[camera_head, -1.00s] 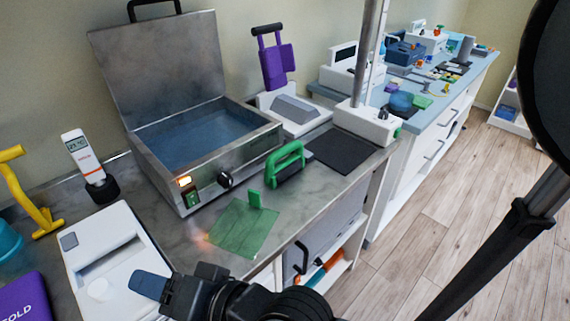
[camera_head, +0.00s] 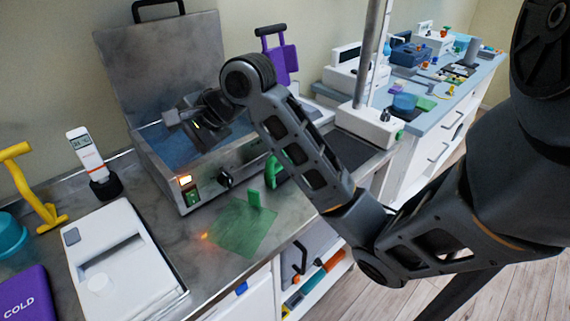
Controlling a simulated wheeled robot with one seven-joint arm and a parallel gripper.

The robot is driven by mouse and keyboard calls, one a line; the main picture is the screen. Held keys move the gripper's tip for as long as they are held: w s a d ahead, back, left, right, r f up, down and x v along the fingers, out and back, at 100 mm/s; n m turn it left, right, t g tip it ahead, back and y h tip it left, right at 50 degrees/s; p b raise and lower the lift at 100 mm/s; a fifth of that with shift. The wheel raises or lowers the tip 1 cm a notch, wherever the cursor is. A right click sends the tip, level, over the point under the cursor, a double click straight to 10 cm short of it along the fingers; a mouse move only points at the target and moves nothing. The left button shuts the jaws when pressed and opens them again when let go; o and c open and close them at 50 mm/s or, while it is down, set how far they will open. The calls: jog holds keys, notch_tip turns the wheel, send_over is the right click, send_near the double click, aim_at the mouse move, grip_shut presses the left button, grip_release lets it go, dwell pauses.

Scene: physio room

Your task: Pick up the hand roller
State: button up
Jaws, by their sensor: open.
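A green-handled tool with a dark base, which looks like the hand roller (camera_head: 272,172), stands on the grey counter (camera_head: 180,243) in front of the metal bath. My forearm hides most of it, and only part of its green handle shows. My gripper (camera_head: 182,122) is open, in line with the open bath, to the left of and farther back than the tool. It does not touch the tool. Its fingertips are dark and small, and I cannot tell its height above the bath.
The metal bath (camera_head: 226,160) has its lid raised behind. A green sheet (camera_head: 240,228) with an upright tab lies in front. A white device (camera_head: 125,265), a thermometer (camera_head: 86,155) and a yellow-handled tool (camera_head: 42,205) stand left. A pole stand (camera_head: 368,122) is right.

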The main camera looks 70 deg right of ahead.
jog(key=s+d+f+m+g, duration=0.1)
jog(key=s+d+g, duration=0.1)
jog(key=s+d, duration=0.3)
jog(key=s+d+f+m+g+h, duration=0.1)
jog(key=s+d+f+m+g, duration=0.1)
jog(key=s, duration=0.4)
jog(key=s+d+f+m+g+h+b, duration=0.1)
jog(key=s+d+f+g, duration=0.1)
jog(key=s+d, duration=0.4)
jog(key=shift+s+d+f+g, duration=0.15)
jog(key=shift+d+f+g, duration=0.1)
jog(key=shift+d+g, duration=0.65)
jog(key=shift+w+d+f, duration=0.1)
jog(key=shift+w+f, duration=0.05)
jog(key=shift+f, duration=0.65)
jog(key=shift+w+d+f, duration=0.1)
jog(key=shift+w+f, duration=0.1)
jog(key=shift+f, duration=0.65)
jog(key=shift+w+d+f, duration=0.1)
jog(key=shift+w+f, duration=0.05)
jog(key=shift+f, duration=0.65)
jog(key=shift+c, duration=0.3)
